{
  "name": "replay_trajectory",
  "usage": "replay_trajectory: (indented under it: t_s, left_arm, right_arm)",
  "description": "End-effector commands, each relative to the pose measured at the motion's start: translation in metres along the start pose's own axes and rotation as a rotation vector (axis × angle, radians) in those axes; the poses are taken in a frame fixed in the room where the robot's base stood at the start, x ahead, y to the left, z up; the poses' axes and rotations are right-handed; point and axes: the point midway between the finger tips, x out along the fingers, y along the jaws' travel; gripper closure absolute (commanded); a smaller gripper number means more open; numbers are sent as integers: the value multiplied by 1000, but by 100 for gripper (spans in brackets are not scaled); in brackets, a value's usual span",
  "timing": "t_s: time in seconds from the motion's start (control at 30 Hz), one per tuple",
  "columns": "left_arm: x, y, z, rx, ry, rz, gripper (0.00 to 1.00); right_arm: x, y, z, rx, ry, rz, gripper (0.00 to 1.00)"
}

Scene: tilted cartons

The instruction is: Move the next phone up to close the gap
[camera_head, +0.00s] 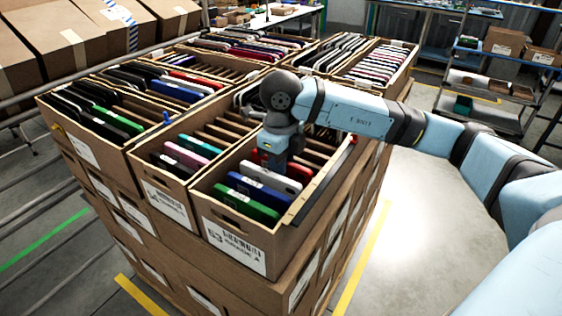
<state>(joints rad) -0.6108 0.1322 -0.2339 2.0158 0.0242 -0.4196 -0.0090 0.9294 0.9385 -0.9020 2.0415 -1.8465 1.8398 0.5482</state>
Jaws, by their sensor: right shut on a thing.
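The front carton (214,225), labelled 53, holds a short row of phones in slots. From the near end I see a green phone (246,205), a blue phone (258,192) and a white phone (271,178). A red phone (299,172) stands just behind the white one. My right gripper (272,165) points down into this carton and is shut on the red phone, as far as I can see. Its fingertips are largely hidden by the phones and its own body. Behind it, several slots with brown dividers (318,136) look empty. My left gripper is not in view.
More cartons of phones (376,65) stand behind and left. Large closed boxes (68,38) line the back left. A shelf rack (480,82) stands at right; the floor between is clear.

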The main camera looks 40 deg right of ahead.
Motion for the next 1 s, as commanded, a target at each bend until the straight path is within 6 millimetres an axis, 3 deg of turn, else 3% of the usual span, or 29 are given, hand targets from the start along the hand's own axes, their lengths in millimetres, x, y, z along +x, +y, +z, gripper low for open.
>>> replay_trajectory:
  t_s: [1.0]
  left_arm:
    - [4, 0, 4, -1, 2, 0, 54]
  right_arm:
    - [5, 0, 0, 0, -1, 0, 100]
